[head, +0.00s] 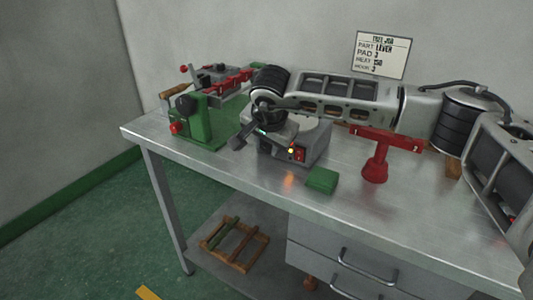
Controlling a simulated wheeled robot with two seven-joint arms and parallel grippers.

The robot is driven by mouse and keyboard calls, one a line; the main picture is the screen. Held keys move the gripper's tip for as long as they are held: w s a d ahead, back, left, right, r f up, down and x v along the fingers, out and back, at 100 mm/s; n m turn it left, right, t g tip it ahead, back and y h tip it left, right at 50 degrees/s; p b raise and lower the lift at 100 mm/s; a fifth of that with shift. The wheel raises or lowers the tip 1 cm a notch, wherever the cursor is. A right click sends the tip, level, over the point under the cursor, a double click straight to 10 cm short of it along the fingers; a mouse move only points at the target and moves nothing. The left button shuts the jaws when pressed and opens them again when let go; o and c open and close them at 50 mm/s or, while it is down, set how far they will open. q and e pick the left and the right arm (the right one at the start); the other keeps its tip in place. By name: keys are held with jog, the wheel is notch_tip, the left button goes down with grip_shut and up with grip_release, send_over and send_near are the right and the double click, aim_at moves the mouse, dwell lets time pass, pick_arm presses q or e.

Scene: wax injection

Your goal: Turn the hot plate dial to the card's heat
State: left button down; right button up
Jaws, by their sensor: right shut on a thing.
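The hot plate (313,151) is a grey box with a round pale plate on top, standing mid-table. An amber light and a red switch show on its front. My right gripper (262,142) comes in from the right over the hot plate and is shut at its front left, where it hides the dial; the dial's setting cannot be read. The white card (382,56) is on the wall behind, with lines for part, pad, heat and a last line; its heat figure is too small to read surely. My left gripper is out of view.
A green wax injector (200,122) with red parts stands at the left. A red stand (375,164) is to the right. My right arm spans the table's back. The front strip of table (420,220) is clear.

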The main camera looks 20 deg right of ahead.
jog(key=b, duration=0.1)
jog(key=t+y+b, duration=0.1)
jog(key=b, duration=0.1)
jog(key=shift+s+d+f, duration=0.1)
jog(key=shift+f, duration=0.2)
jog(key=shift+r+m+t+b, duration=0.1)
jog(key=shift+m+t+b, duration=0.25)
jog(key=shift+b, duration=0.25)
jog(key=shift+r+y, duration=0.2)
jog(key=shift+y, duration=0.1)
jog(key=o, duration=1)
jog(key=shift+s, duration=0.1)
jog(key=v, duration=1.5)
jog(key=shift+s+r, duration=0.2)
jog(key=shift+s, duration=0.25)
